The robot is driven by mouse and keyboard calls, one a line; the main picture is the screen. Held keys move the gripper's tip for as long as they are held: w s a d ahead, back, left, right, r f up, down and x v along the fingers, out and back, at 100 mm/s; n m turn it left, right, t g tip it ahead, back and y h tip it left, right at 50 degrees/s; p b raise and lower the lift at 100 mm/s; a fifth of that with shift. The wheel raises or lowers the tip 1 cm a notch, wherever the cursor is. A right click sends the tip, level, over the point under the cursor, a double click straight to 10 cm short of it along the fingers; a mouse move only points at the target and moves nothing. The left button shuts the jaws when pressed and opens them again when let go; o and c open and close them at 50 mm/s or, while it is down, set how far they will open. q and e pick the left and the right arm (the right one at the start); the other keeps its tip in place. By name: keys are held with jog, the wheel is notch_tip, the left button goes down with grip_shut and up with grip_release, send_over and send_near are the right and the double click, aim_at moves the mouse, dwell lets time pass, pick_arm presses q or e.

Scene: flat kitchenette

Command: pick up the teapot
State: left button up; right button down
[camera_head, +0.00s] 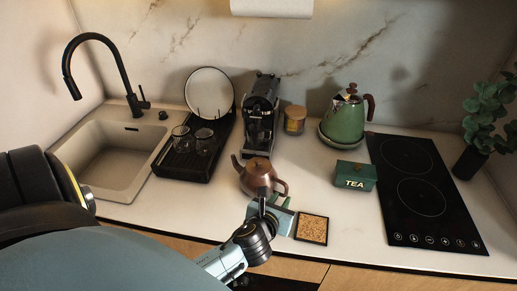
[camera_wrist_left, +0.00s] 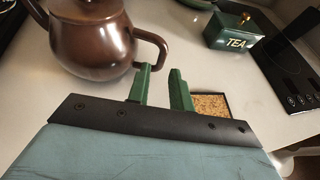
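The teapot (camera_head: 257,178) is dark brown and stands upright on the white counter, its spout toward the left and its handle toward the right. In the left wrist view the teapot (camera_wrist_left: 92,40) is at the upper left, its top cut off, with its loop handle just beyond the fingertips. My left gripper (camera_wrist_left: 162,80) is open, its two green fingers apart with nothing visibly held between them. In the head view my left gripper (camera_head: 275,201) is at the near right side of the teapot, by the handle. Whether a finger touches the handle I cannot tell. My right gripper is in neither view.
A cork trivet (camera_head: 311,228) lies right of my left gripper. A green TEA box (camera_head: 355,176), a green kettle (camera_head: 344,122) and a coffee machine (camera_head: 261,112) stand behind. A drying rack (camera_head: 190,160) and sink (camera_head: 104,170) are left, a black hob (camera_head: 418,195) right.

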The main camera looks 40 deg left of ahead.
aim_at(286, 192)
pick_arm(q)
jog(key=x, duration=0.7)
jog(key=shift+w+r, duration=0.1)
jog(key=shift+w, duration=0.2)
grip_shut()
dwell(0.9)
jog(key=shift+r, duration=0.1)
